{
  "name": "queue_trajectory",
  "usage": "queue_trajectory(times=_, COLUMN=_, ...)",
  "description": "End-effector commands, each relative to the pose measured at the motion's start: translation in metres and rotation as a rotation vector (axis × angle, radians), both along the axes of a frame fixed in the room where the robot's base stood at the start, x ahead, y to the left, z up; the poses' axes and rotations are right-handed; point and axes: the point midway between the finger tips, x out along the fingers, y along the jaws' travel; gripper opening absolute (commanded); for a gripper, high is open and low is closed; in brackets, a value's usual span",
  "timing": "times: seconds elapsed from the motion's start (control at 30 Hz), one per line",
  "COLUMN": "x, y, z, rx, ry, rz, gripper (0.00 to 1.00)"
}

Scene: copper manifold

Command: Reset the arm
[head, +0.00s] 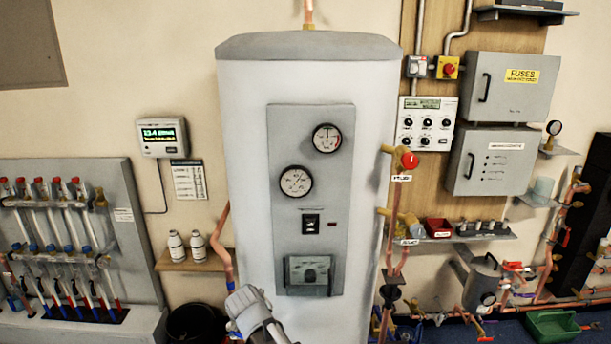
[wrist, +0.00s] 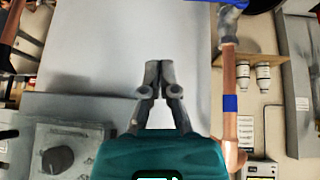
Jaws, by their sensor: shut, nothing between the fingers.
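My gripper shows in the wrist view (wrist: 160,88) with its two grey fingers together and nothing between them. It is in front of the white cylindrical tank (head: 245,180), whose pale surface fills the area behind the fingers. In the head view my arm rises from the bottom edge, in front of the lower part of the tank; the fingertips cannot be made out there. A grey panel (head: 290,230) with two round gauges (head: 326,138), a switch and a lower box with a knob (head: 309,275) is on the tank front. The knob (wrist: 57,158) also shows at the lower left of the wrist view.
A copper pipe (wrist: 230,105) with a blue band runs close to the right of my gripper in the wrist view. A shelf with two white bottles (head: 197,246) is left of the tank. Valves with a red knob (head: 410,160) are to its right. A green crate (head: 553,325) is on the floor.

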Motion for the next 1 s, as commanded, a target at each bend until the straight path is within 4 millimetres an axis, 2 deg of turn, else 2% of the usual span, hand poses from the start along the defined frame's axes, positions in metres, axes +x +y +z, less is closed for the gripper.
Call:
queue_trajectory(times=0.03, x=-0.001, y=-0.016, z=0.004, rx=-0.007, ry=0.020, rz=-0.012, gripper=0.00)
queue_trajectory(times=0.4, x=-0.013, y=-0.123, z=0.011, rx=-0.033, ry=0.204, rz=-0.055, gripper=0.00)
queue_trajectory(times=0.67, x=-0.031, y=-0.184, z=0.018, rx=-0.021, ry=0.319, rz=-0.064, gripper=0.00)
queue_trajectory(times=1.0, x=-0.066, y=-0.255, z=0.032, rx=0.034, ry=0.466, rz=-0.055, gripper=0.00)
